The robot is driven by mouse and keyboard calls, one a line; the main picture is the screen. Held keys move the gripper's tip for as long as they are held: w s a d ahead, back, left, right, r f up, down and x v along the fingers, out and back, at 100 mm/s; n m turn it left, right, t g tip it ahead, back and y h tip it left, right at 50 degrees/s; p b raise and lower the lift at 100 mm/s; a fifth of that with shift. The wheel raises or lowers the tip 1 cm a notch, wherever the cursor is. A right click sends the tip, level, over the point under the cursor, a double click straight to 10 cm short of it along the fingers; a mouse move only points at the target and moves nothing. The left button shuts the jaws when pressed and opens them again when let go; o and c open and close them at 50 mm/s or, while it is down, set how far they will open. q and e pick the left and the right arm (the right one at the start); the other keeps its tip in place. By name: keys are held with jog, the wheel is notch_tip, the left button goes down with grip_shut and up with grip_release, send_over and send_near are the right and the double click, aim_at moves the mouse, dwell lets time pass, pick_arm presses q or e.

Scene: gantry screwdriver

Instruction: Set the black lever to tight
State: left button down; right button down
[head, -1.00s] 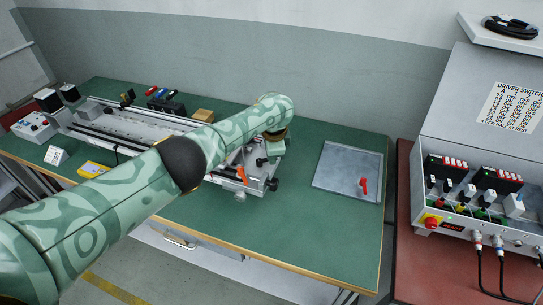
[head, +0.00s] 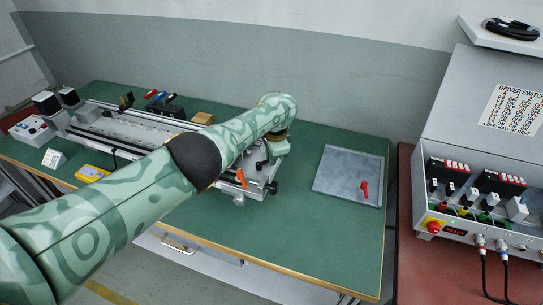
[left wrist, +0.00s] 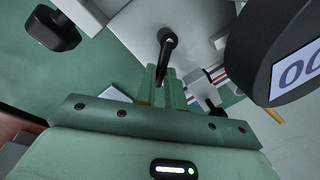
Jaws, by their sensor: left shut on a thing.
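The black lever (left wrist: 167,42) shows in the left wrist view, on a light grey metal block. Its round pivot end is at the top and its handle points down between the fingers. My left gripper (left wrist: 163,82) is shut on the handle. In the head view my left gripper (head: 272,149) is at the right end of the long machine (head: 125,128), partly hidden by my own wrist. The lever's setting marks cannot be read. My right gripper is not in view.
A black knob (left wrist: 52,30) and a round dial with a display (left wrist: 295,68) flank the lever. An orange-red lever (head: 241,179) is on the machine's front. A metal plate with a red handle (head: 364,190) lies to the right. The green table's front right is clear.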

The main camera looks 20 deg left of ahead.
pick_arm(q)
jog(key=c, duration=1.8)
grip_release()
jog(key=shift+o, duration=0.2)
jog(key=shift+r, duration=0.1)
